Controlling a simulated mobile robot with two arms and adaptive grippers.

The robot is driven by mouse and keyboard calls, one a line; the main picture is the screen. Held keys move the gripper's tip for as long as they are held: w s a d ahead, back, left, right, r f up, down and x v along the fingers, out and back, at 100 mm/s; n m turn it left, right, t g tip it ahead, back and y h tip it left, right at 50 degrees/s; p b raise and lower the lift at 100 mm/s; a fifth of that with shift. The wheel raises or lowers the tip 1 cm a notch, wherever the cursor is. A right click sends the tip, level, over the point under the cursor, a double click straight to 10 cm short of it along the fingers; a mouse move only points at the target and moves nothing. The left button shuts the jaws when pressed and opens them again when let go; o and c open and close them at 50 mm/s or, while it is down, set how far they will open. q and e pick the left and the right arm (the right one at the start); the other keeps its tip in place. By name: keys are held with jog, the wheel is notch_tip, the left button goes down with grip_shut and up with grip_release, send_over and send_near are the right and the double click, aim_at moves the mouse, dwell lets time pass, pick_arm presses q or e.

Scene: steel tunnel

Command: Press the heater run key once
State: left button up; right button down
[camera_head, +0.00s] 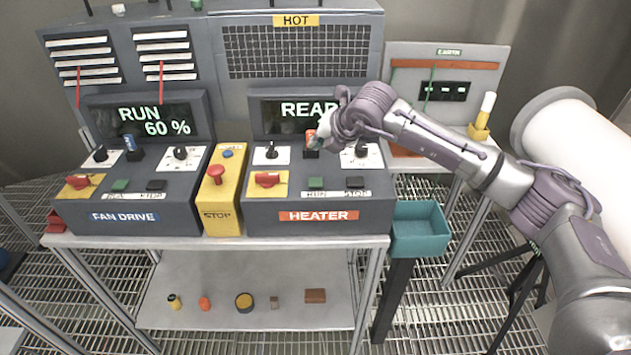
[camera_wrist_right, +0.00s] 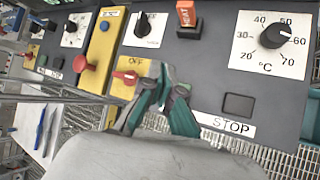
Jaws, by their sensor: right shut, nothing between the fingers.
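The heater panel (camera_head: 270,215) stands on the bench with an orange HEATER label. Its green run key (camera_head: 316,183) is at the front, left of the black stop key (camera_head: 355,182). My right gripper (camera_head: 319,141) is shut and empty, above the panel's rear, apart from the key in the head view. The heater display (camera_head: 300,110) reads "READ", partly covered by my gripper. My left gripper is not in view.
A red rotary switch (camera_head: 267,179) sits left of the run key; a temperature dial (camera_wrist_right: 275,34) is behind the stop key. The yellow stop box (camera_head: 222,195) and fan drive panel (camera_head: 125,215) stand left.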

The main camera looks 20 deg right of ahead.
send_over(317, 182)
notch_tip(317, 182, down, 6)
jog(key=shift+s+b, duration=0.1)
jog(key=shift+b, duration=0.35)
jog(key=shift+f+b, duration=0.65)
jog(key=shift+b, duration=0.2)
jog(key=shift+f+b, duration=0.5)
jog(key=shift+b, duration=0.05)
jog(key=shift+f+b, duration=0.4)
jog(key=shift+b, duration=0.4)
jog(key=shift+f+b, duration=0.5)
jog(key=shift+b, duration=0.2)
dwell(0.5)
dwell(0.3)
jog(key=shift+r, duration=0.95)
